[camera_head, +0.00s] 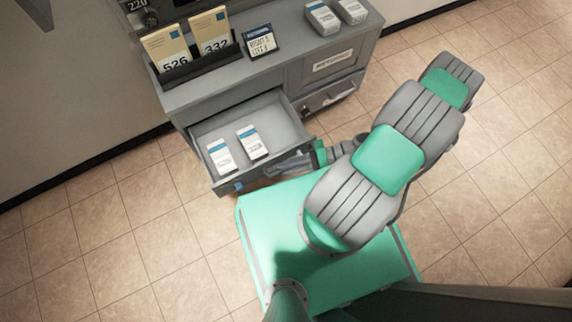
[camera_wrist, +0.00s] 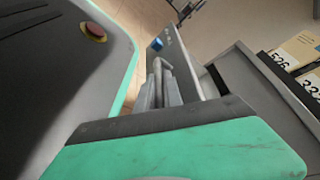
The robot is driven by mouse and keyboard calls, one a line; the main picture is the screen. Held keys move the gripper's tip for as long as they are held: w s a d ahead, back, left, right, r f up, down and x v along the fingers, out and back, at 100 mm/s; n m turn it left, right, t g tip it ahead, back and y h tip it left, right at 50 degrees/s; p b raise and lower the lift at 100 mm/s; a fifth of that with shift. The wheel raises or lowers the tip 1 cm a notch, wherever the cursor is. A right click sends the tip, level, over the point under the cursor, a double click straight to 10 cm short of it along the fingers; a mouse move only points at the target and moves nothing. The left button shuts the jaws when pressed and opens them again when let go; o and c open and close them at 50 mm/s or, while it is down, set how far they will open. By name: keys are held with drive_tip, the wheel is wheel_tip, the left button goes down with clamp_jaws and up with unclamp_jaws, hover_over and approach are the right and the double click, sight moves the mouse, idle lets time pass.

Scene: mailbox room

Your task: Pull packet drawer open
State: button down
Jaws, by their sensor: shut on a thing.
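The packet drawer (camera_head: 274,122) is pulled well out of the left side of the grey cabinet (camera_head: 262,76). Two white packets with blue tops, a left one (camera_head: 221,156) and a right one (camera_head: 252,143), lie inside it. Its front panel shows a small blue mark (camera_head: 239,186) in the head view. In the wrist view the drawer front (camera_wrist: 190,62) stands just beyond my gripper (camera_wrist: 160,82). My gripper is shut on the drawer's handle, which its fingers partly hide. In the head view my arm covers most of the grip.
Envelopes numbered 526 (camera_head: 168,50) and 332 (camera_head: 211,33) stand in a dark holder on the cabinet top. A small sign (camera_head: 259,42) and grey boxes (camera_head: 323,18) are beside them. Another drawer (camera_head: 330,95) is at right. My green base sits close before the open drawer.

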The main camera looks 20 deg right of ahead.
drive_tip(key=c, duration=1.8)
unclamp_jaws()
drive_tip(key=shift+o, duration=0.2)
drive_tip(key=p+v, duration=0.1)
drive_tip(key=v, duration=0.7)
drive_tip(key=shift+p, duration=0.35)
